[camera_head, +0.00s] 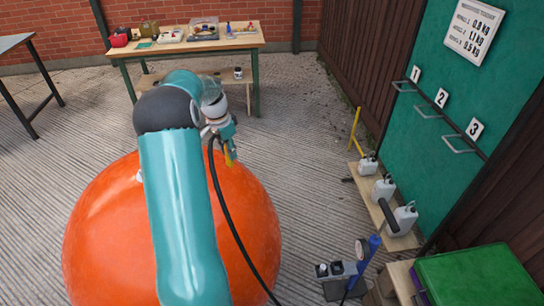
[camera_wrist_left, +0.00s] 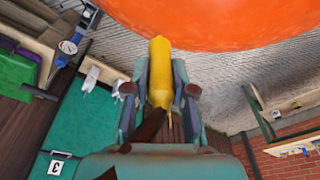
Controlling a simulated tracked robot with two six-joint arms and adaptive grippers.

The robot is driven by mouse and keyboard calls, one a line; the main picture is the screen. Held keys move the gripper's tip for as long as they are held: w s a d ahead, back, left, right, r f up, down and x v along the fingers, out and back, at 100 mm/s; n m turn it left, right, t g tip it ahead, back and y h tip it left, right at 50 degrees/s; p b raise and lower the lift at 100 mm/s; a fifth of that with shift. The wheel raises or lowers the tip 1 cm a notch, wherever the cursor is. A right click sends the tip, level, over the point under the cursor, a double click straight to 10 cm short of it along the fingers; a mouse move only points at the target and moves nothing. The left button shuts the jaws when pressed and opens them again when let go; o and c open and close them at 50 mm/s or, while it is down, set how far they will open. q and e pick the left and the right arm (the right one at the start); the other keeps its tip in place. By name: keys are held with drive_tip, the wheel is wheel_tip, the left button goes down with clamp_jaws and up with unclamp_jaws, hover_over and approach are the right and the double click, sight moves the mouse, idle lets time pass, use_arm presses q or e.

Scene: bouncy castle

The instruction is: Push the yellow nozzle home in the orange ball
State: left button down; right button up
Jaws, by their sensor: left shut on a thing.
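The big orange ball (camera_head: 100,240) stands on the ground in the head view, partly hidden by my left arm. A small white spot (camera_head: 139,176) shows on it just left of the arm. My left gripper (camera_head: 228,146) is above the ball's upper right side, shut on the yellow nozzle (camera_head: 230,158). In the left wrist view the nozzle (camera_wrist_left: 159,72) lies between the fingers of the gripper (camera_wrist_left: 160,82), its tip toward the ball (camera_wrist_left: 230,20). The tip overlaps the ball's edge there; I cannot tell whether they touch. My right gripper is not in view.
A black hose (camera_head: 222,200) hangs from the gripper area down past the ball. A workbench (camera_head: 128,54) with several items stands behind. White canisters (camera_head: 384,187) stand on a plank at right, near a blue pump (camera_head: 366,258) and a green box (camera_head: 478,278).

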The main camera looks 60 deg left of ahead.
use_arm(q)
drive_tip(key=s+a+r+n+p, duration=0.3)
drive_tip(key=s+r+p, duration=0.3)
drive_tip(key=s, duration=0.6)
drive_tip(key=s+a+r+n+p, duration=0.2)
drive_tip(key=s+a+r+p, duration=0.2)
drive_tip(key=s+r, duration=0.65)
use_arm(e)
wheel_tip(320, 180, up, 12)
use_arm(q)
wheel_tip(320, 180, down, 9)
drive_tip(key=s+b, duration=0.2)
drive_tip(key=b, duration=0.3)
drive_tip(key=shift+s+d+f+y, duration=0.15)
drive_tip(key=shift+d+y, duration=0.05)
drive_tip(key=shift+y, duration=0.2)
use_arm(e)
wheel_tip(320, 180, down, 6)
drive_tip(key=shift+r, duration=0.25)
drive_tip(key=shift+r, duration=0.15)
use_arm(q)
drive_tip(key=shift+f, duration=0.15)
drive_tip(key=shift+f+b, duration=1.05)
drive_tip(key=shift+f, duration=0.35)
drive_tip(key=c, duration=0.9)
unclamp_jaws()
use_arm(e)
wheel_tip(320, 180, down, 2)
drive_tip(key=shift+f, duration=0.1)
